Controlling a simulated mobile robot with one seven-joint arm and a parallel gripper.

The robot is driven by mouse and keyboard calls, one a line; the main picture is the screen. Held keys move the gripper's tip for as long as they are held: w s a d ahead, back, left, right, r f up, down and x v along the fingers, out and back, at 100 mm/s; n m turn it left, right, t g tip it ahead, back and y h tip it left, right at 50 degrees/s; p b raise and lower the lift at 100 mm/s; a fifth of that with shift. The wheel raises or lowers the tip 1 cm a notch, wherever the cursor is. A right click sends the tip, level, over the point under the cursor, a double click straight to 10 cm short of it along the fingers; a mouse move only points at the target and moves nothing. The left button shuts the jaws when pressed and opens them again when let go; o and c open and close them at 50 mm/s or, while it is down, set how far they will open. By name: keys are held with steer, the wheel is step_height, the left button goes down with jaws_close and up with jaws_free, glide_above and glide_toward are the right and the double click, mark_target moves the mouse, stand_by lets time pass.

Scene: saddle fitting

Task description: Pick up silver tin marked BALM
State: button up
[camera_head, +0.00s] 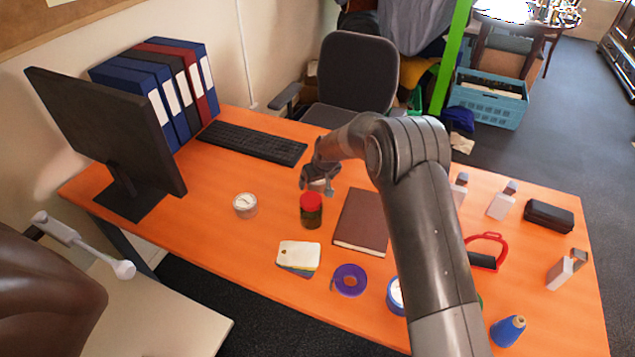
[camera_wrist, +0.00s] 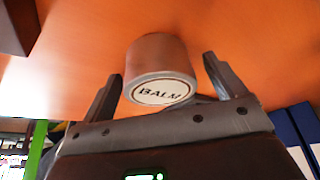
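The silver tin marked BALM (camera_wrist: 158,60) shows in the wrist view, with a round white label with a dark ring and the word BALM on the end facing the camera. My gripper (camera_wrist: 162,68) is open, with one finger on each side of the tin and a visible gap on both sides. In the head view my gripper (camera_head: 318,187) is above the orange table, behind the red-lidded jar. I cannot surely pick out the BALM tin there; my gripper may hide it.
A red-lidded jar (camera_head: 311,212) and a brown book (camera_head: 361,223) are close by. A round white-faced tin (camera_head: 245,206), its marking unreadable, stands to the left. A keyboard (camera_head: 254,142) lies behind. Cards (camera_head: 298,252) and purple tape (camera_head: 349,281) lie in front.

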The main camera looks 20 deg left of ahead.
steer(key=c, duration=1.1)
steer(key=shift+r, duration=0.1)
steer(key=shift+c, duration=0.2)
